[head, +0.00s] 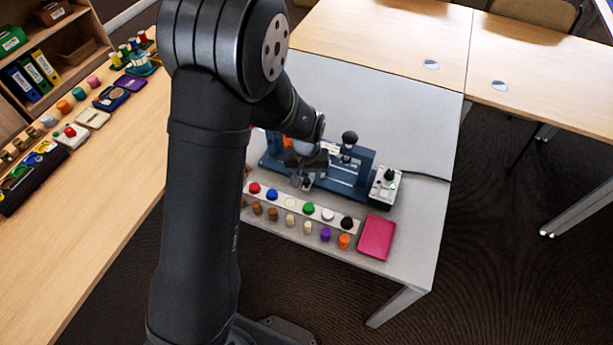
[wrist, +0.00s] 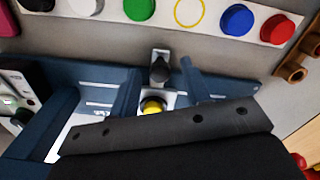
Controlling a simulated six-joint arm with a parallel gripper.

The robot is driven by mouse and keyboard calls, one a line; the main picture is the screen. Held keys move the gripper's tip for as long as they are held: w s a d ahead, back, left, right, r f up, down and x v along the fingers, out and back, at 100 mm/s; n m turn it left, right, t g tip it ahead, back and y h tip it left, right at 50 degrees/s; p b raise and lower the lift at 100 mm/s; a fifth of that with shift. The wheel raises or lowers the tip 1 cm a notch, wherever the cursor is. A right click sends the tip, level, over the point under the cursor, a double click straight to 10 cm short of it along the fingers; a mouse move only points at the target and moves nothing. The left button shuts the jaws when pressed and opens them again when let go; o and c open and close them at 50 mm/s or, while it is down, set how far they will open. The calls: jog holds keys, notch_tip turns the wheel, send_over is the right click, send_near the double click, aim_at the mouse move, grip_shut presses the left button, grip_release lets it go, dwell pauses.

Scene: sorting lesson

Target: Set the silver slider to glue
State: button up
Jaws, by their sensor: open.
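A dark blue fixture (head: 347,186) stands on the grey table, partly hidden behind my arm. In the wrist view, a small silver-grey piece with a dark top (wrist: 160,68) stands upright at the fixture's edge, beside a yellow round part (wrist: 153,106); it may be the silver slider, but I cannot be sure. No glue label is readable. My gripper (head: 303,180) is low over the front left of the fixture, open, with nothing seen between its fingers. In the wrist view a dark bar of my gripper covers much of the fixture.
A white strip of coloured discs (head: 345,228) and a row of small pegs lie in front. A pink tray (head: 377,237) is at the right front. A control box with a dark knob (head: 385,187) stands at the fixture's right end. The table's far left part is clear.

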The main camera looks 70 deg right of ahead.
jog(key=shift+c, duration=0.4)
grip_shut()
jog(key=w, duration=0.9)
jog(key=shift+o, duration=0.4)
grip_release()
notch_tip(320, 180, up, 17)
jog(key=shift+r, duration=0.2)
jog(key=shift+f, duration=0.1)
